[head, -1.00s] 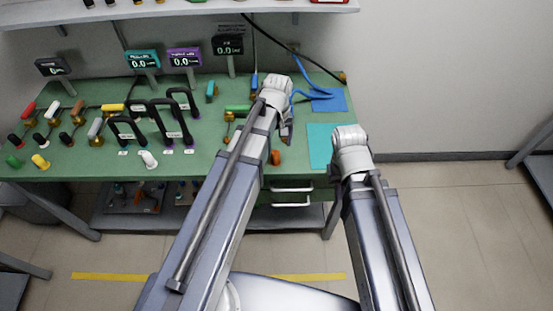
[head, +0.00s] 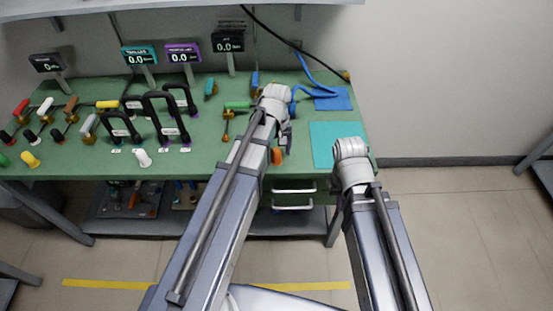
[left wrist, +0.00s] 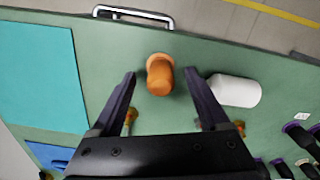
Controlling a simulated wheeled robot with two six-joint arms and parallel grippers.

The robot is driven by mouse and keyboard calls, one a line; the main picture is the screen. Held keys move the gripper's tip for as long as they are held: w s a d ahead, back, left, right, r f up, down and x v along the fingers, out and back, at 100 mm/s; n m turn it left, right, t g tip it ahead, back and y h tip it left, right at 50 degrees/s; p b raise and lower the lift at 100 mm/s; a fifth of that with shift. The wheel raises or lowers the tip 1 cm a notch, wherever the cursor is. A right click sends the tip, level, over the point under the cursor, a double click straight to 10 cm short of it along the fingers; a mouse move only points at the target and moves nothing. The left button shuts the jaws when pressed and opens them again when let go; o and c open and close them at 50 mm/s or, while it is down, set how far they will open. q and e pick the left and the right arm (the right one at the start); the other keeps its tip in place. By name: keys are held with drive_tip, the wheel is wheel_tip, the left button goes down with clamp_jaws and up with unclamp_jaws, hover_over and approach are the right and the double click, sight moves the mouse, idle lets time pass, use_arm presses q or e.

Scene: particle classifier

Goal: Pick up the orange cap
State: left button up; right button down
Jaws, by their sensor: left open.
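The orange cap (head: 278,156) stands on the green bench near its front edge, partly beside my left forearm in the head view. In the left wrist view the orange cap (left wrist: 159,76) lies in the gap between the fingertips, with space on both sides. My left gripper (left wrist: 160,84) is open and empty, pointing down over the bench. In the head view my left gripper (head: 285,136) is small and partly covered by its wrist, just above the cap. My right arm ends at a wrist joint over the bench's right front; its gripper is hidden.
A white cylinder (left wrist: 236,90) lies just right of the right finger in the left wrist view. A teal mat (head: 326,145) and blue mat (head: 333,98) lie on the bench's right. Black handled racks (head: 163,120) stand to the left. A drawer handle (left wrist: 134,15) is below the front edge.

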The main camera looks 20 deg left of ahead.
use_arm(q)
drive_tip(key=shift+r, duration=0.1)
clamp_jaws()
idle(0.5)
